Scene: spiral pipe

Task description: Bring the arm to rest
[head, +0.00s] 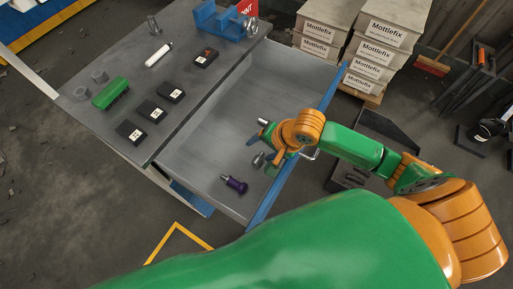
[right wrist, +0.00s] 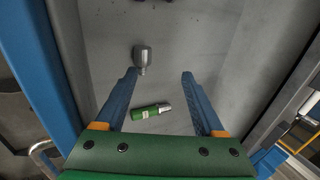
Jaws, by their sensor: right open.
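My right gripper (head: 259,156) is over the open drawer (head: 290,85), near its blue front edge. In the right wrist view the blue fingers (right wrist: 160,73) stand wide apart with nothing held between them. Below them, a green cylinder with a silver end (right wrist: 150,110) lies on the drawer floor. A small silver piece (right wrist: 142,58) lies near the left fingertip. My right arm reaches in from the right in the head view, orange and green. My left gripper is not in view.
A purple-and-black piece (head: 235,184) lies in the drawer. Mottlefix boxes (head: 385,35) are stacked beyond the drawer.

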